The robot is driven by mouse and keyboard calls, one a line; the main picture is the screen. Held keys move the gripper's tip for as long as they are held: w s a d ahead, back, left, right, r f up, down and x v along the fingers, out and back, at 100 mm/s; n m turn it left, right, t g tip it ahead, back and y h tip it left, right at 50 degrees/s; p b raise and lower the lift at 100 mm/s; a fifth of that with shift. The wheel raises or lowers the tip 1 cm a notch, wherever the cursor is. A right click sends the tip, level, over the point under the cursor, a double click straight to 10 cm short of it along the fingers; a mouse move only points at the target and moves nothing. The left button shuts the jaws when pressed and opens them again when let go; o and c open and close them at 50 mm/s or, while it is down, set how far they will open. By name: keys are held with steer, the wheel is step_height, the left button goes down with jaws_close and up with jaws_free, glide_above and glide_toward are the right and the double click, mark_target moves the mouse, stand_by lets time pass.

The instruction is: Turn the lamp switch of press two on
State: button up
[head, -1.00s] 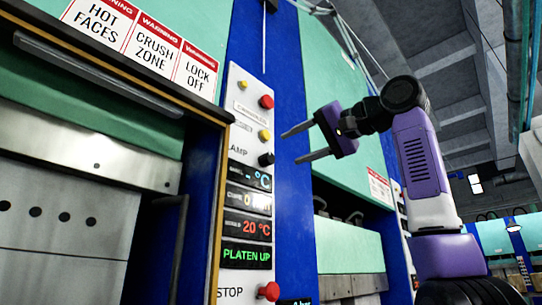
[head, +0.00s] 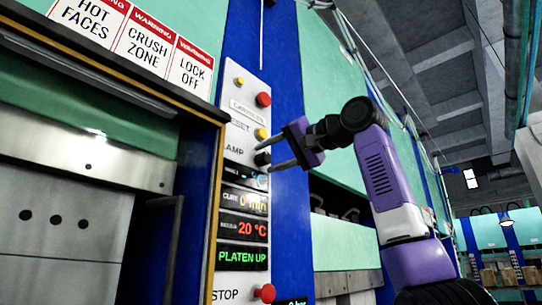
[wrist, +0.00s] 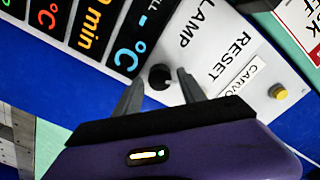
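The lamp switch is a small black knob (head: 262,159) beside the LAMP label on the press's control panel (head: 233,133). In the wrist view the knob (wrist: 160,77) sits between the tips of my two fingers. My gripper (head: 266,156) is open, with one finger on either side of the knob. A gap shows between the knob and the fingers in the wrist view; how deep the tips reach around it is hard to tell. Which way the switch is set cannot be told.
A red button (head: 263,99) and a yellow button (head: 261,134) are above the switch. Below are lit displays, a PLATEN UP sign (head: 242,256) and a red stop button (head: 265,293). The press's open bay is at left, and another press stands behind my arm.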

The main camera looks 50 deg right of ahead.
jaws_close()
steer(key=shift+m, duration=0.4)
steer(key=m, duration=0.5)
steer(key=m+p, duration=0.1)
steer(key=m, duration=0.2)
steer(key=shift+f, duration=0.1)
steer(key=shift+f+m, duration=0.1)
steer(key=shift+m, duration=1.4)
steer(key=shift+d+f, duration=0.1)
steer(key=shift+o, duration=1.1)
jaws_free()
